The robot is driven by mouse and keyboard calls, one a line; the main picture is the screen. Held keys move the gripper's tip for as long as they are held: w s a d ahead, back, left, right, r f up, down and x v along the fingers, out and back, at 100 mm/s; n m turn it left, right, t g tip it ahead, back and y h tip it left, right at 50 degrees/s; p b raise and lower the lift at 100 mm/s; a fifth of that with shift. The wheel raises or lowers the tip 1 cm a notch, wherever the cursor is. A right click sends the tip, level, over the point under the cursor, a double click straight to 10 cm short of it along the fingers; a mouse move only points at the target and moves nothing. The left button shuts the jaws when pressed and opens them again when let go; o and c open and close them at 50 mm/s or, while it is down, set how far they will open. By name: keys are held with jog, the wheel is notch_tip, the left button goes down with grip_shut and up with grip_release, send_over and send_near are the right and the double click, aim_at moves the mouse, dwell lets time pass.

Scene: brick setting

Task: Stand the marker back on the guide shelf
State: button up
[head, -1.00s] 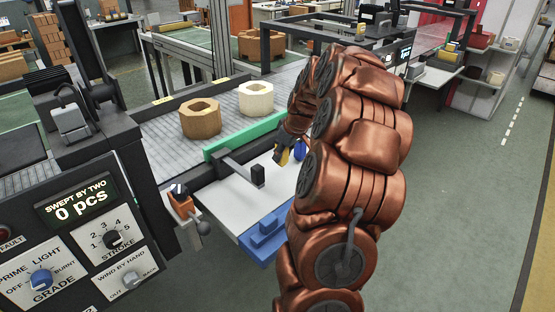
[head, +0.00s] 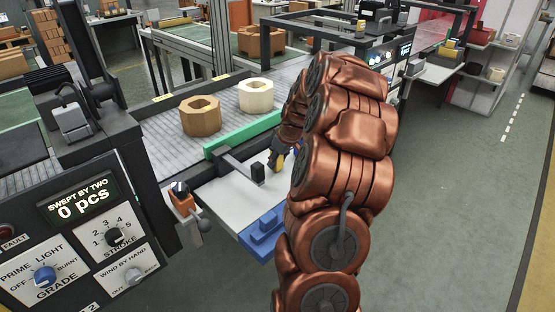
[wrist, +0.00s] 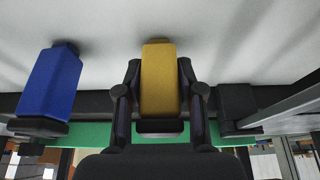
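A yellow marker (wrist: 160,75) with a dark end sits between the two fingers of my gripper (wrist: 160,88) in the wrist view. The fingers are shut on its sides. In the head view the yellow marker (head: 274,160) shows as a small patch beside my dark gripper (head: 280,152), mostly hidden by my arm. It is over the white shelf (head: 222,197); I cannot tell whether it touches the surface. A blue marker (wrist: 50,82) with a dark end stands to the left in the wrist view, apart from my gripper.
A green rail (head: 222,147) runs along the shelf's back, with a dark arm and block (head: 257,173) reaching over the shelf. A blue stepped block (head: 264,234) is at the front edge. Brown (head: 200,120) and cream (head: 256,98) hollow pieces sit on the conveyor behind.

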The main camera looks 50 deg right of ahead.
jog(key=o, duration=0.4)
jog(key=shift+c, duration=0.2)
jog(key=shift+r, duration=0.1)
jog(key=shift+r, duration=0.2)
jog(key=b+v, duration=0.1)
jog(key=v, duration=1)
jog(key=shift+s+r, duration=0.25)
jog(key=shift+r, duration=0.1)
